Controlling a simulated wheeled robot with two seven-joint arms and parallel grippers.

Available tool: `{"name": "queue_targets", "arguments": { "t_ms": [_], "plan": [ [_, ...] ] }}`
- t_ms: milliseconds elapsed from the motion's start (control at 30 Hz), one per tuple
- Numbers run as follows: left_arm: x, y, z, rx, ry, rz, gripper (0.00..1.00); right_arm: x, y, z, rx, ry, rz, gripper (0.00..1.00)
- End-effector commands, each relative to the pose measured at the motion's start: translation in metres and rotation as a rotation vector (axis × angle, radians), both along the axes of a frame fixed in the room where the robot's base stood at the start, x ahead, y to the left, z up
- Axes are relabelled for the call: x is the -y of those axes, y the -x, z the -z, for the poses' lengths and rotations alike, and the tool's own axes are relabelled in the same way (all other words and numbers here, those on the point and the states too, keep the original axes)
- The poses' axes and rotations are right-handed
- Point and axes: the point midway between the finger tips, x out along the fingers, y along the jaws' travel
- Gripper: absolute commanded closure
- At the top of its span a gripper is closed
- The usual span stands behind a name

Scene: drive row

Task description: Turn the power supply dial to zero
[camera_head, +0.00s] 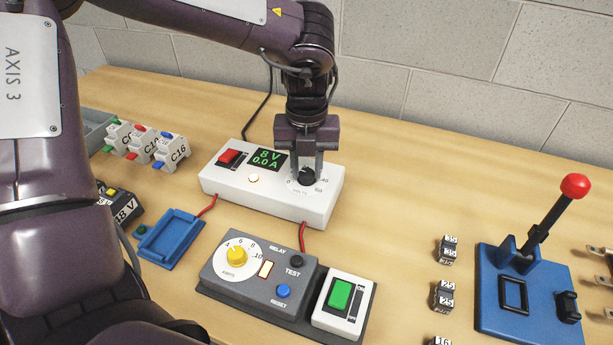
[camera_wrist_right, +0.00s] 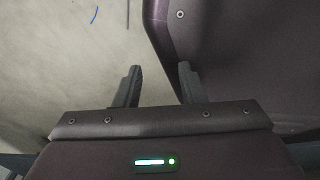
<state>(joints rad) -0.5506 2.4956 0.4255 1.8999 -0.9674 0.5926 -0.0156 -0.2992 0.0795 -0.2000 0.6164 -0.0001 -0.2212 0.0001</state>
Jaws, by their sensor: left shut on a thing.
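The white power supply (camera_head: 240,190) stands on the bench in the middle of the head view. Its green display (camera_head: 267,159) reads 8 V and 0.0 A. Its black dial (camera_head: 306,177) is on the right part of its top, with a printed scale around it. My left gripper (camera_head: 307,170) points down from above and is shut on the dial; the fingers partly hide the dial and its pointer. My right gripper (camera_wrist_right: 158,85) shows only in the right wrist view, open and empty, away from the bench things.
A red switch (camera_head: 229,157) sits left of the display. In front are the grey relay box (camera_head: 225,275) with a yellow knob and a green switch (camera_head: 340,295). A blue tray (camera_head: 170,238) lies left. A blue lever stand (camera_head: 500,290) stands right. The bench behind is clear.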

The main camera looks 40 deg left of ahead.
Motion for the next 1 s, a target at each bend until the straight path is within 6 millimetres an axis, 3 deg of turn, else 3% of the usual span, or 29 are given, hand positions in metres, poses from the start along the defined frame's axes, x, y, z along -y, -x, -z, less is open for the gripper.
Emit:
{"name": "queue_targets", "arguments": {
  "t_ms": [333, 900, 933, 1000],
  "plan": [
    [0.000, 0.000, 0.001, 0.001, -0.001, -0.196, 0.84, -0.006, -0.036, 0.002, 0.021, -0.003, 0.004, 0.64],
    [0.000, 0.000, 0.002, 0.001, -0.001, -0.526, 0.84, -0.015, -0.077, -0.003, 0.040, -0.006, 0.009, 0.64],
    [0.000, 0.000, 0.000, 0.000, 0.000, -0.521, 0.68, -0.015, -0.076, -0.005, 0.037, -0.006, 0.009, 0.64],
    [0.000, 0.000, 0.000, 0.000, 0.000, -0.519, 0.58, -0.015, -0.075, -0.005, 0.037, -0.007, 0.009, 0.64]
  ]
}}
